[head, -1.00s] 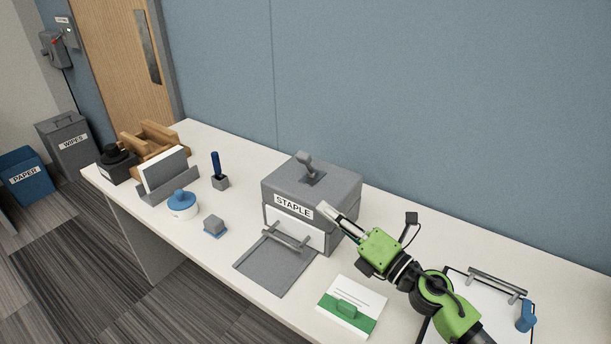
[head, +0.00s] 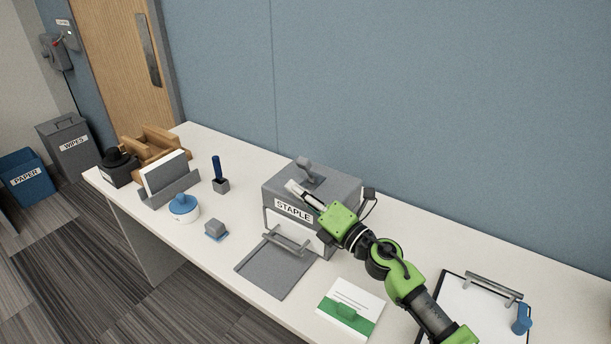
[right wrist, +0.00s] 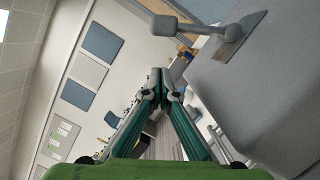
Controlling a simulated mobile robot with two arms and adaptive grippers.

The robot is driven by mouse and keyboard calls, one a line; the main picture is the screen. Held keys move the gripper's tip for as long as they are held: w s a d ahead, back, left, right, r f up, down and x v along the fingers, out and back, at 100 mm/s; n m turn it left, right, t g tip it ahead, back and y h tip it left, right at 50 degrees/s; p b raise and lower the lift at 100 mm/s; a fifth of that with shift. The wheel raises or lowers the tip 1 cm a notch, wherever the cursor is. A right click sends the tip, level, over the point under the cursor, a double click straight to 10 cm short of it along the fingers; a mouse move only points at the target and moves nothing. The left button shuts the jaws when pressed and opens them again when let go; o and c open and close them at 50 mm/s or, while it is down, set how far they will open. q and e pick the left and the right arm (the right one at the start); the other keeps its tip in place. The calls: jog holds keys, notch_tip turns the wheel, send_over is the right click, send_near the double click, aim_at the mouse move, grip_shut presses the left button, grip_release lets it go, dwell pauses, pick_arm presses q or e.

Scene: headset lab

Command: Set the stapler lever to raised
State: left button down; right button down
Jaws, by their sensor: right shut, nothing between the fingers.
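The stapler (head: 345,191) is a grey box with a STAPLE label on its front, standing on the table. Its grey lever (head: 304,164) rises from a slot plate on top and has a rounded knob. In the right wrist view the lever (right wrist: 205,29) juts from its plate at the upper right, beside the stapler top (right wrist: 265,95). My right gripper (head: 291,186) is shut and empty, over the front part of the stapler top, in front of the lever and apart from it. In the right wrist view the fingertips (right wrist: 161,76) meet below the lever knob. My left gripper is not in view.
A grey tray (head: 272,275) lies before the stapler.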

aim_at(298, 165)
jog(key=shift+w+d+r, duration=0.9)
jog(key=shift+w+d, duration=0.25)
jog(key=shift+w, duration=0.05)
jog(key=shift+p, duration=0.3)
jog(key=shift+w+d+r+m+p, duration=0.25)
jog(key=shift+r+m+p, duration=0.4)
jog(key=shift+p, duration=0.75)
jog(key=w+r+m+p, duration=0.1)
jog(key=m+p, duration=0.1)
jog(key=p, duration=0.1)
jog(key=w+d+r+m+h+p, duration=0.1)
jog(key=p, duration=0.2)
jog(key=shift+d+m, duration=0.15)
jog(key=shift+m, duration=0.2)
jog(key=w+d+m, duration=0.1)
jog(key=w, duration=0.1)
jog(key=w+d+m+g+p, duration=0.1)
jog(key=w+d+m, duration=0.1)
jog(key=shift+w+d+f+h, duration=0.1)
jog(key=shift+w+d+h, duration=0.05)
jog(key=shift+h, duration=0.15)
jog(key=shift+w+d, duration=0.1)
